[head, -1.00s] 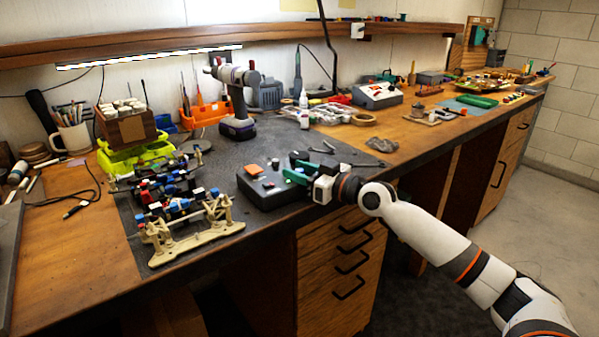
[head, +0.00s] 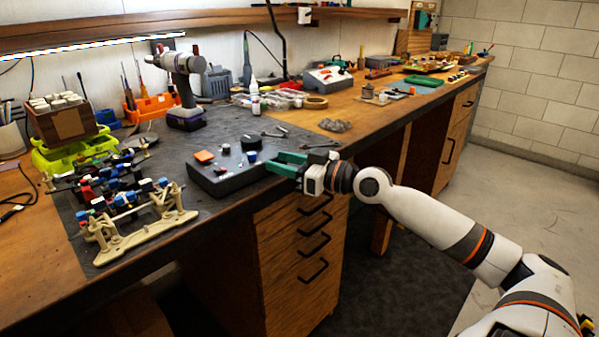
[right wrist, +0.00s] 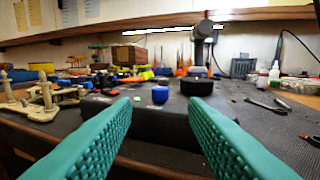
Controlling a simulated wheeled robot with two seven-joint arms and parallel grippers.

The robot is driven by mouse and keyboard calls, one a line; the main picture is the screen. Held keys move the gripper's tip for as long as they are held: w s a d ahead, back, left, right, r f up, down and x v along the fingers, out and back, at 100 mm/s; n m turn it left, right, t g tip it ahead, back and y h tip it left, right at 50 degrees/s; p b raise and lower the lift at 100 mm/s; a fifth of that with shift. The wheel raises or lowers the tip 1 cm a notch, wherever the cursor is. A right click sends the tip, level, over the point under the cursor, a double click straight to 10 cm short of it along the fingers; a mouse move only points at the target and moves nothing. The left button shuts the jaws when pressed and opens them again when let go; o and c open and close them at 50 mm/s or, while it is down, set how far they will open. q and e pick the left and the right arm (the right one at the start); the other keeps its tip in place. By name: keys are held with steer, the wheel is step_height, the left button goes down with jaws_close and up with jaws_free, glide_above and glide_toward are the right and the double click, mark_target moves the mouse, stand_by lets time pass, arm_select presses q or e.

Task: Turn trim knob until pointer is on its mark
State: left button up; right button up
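A dark control box (head: 228,181) lies on the mat near the bench's front edge. I cannot tell which is the trim knob; no pointer or mark is readable. My right gripper (head: 284,163) is open and empty at the box's right end, touching neither knob. My left gripper is out of view.
A beige car chassis part (head: 140,222) stands left of the box. A power drill (head: 185,90) stands behind. Wrenches (head: 268,134) and a grey lump (head: 335,125) lie to the right on the bench. Bare mat surrounds the box's back side.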

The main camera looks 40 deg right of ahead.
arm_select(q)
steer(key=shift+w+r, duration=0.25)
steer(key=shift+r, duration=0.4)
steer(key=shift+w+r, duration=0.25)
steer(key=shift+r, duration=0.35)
arm_select(e)
steer(key=shift+v, duration=1.85)
